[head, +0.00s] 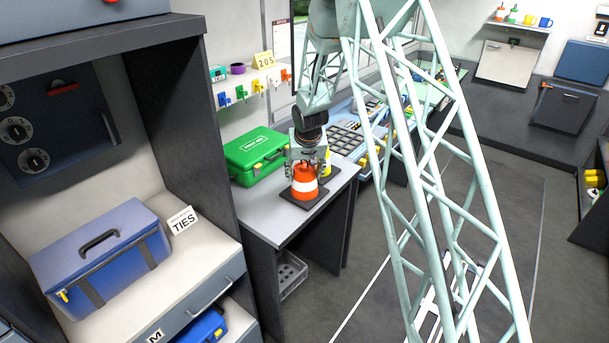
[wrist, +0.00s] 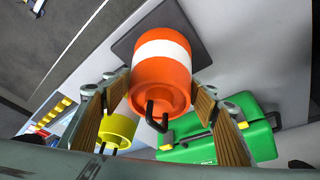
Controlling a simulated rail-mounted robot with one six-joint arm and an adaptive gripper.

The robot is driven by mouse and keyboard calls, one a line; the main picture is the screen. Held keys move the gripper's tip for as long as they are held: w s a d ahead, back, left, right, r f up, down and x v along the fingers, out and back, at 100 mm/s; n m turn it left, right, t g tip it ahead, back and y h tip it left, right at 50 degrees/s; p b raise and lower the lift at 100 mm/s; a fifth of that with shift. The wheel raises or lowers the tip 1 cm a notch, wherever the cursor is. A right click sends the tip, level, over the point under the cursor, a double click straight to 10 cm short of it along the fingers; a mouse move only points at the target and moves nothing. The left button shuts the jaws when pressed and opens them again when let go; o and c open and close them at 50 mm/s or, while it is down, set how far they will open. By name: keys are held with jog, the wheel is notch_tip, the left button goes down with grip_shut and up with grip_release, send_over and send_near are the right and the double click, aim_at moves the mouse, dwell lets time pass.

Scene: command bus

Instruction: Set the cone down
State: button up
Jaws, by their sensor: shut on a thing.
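The cone (head: 304,183) is an orange, barrel-like piece with a white band. In the head view it is upright over a dark square mat (head: 303,203) near the front of the grey desk (head: 279,227). My gripper (head: 306,172) comes down on it from above, a finger on either side. In the wrist view the cone (wrist: 162,68) sits between the two wooden-faced fingers, with a dark hook on its near end. My gripper (wrist: 165,110) is shut on it. The mat (wrist: 135,35) shows behind the cone; I cannot tell whether they touch.
A green case (head: 256,152) lies behind and left of the cone. A yellow piece with a dark hook (wrist: 117,130) is close beside a finger. A control panel (head: 350,135) adjoins the desk. A shelf unit with a blue box (head: 95,255) stands at the left.

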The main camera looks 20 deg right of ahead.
jog(key=o, duration=1.6)
jog(key=shift+f, duration=0.1)
jog(key=shift+v, duration=6.1)
